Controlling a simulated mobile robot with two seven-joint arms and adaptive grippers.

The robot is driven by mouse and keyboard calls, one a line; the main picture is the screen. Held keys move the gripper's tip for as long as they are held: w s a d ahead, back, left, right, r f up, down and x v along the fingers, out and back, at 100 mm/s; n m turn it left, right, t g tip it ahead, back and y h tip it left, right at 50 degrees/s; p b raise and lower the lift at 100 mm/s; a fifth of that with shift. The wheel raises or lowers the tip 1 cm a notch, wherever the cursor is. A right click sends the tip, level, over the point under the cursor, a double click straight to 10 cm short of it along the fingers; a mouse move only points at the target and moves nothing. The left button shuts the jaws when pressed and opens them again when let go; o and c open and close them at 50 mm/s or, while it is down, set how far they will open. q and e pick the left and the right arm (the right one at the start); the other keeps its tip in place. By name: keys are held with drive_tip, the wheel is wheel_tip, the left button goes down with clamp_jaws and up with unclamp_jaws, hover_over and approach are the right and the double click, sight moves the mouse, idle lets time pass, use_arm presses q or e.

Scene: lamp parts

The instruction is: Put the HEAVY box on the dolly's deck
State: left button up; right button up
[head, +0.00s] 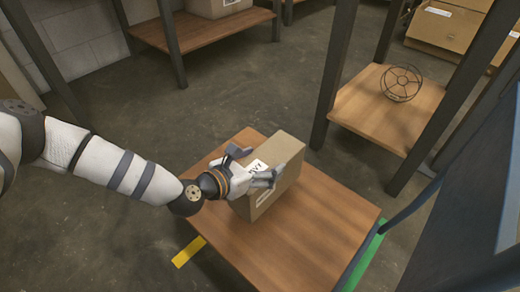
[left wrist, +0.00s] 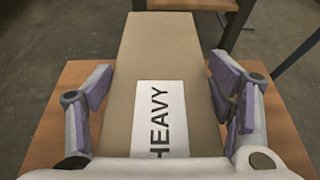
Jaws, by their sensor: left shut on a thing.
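The HEAVY box (head: 279,193) is a tan cardboard box with a white label reading HEAVY, which shows clearly in the left wrist view (left wrist: 160,60). It is on or just above the dolly's wooden deck (head: 312,232), near the deck's far part; I cannot tell whether its underside touches. My left gripper (head: 254,166) is shut on the box, with a finger on each side, as the left wrist view also shows (left wrist: 160,90). The gripper and wrist hide part of the box's top and near side. My right gripper is not in view.
A wooden shelf (head: 365,112) with a black wire cage (head: 401,83) stands at the right. Another shelf (head: 200,38) with a box is at the back. Yellow tape (head: 188,252) and green tape (head: 368,255) mark the floor. Open concrete floor lies beyond the deck.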

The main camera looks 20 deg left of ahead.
use_arm(q)
drive_tip(key=f+b, duration=0.2)
drive_tip(key=f, duration=0.1)
drive_tip(key=shift+s+d+f, duration=0.15)
drive_tip(key=shift+d+f, duration=0.05)
drive_tip(key=o, duration=2)
drive_tip(key=shift+s+f, duration=0.1)
drive_tip(key=shift+f, duration=0.15)
drive_tip(key=shift+c, duration=0.2)
drive_tip(key=shift+r, duration=0.1)
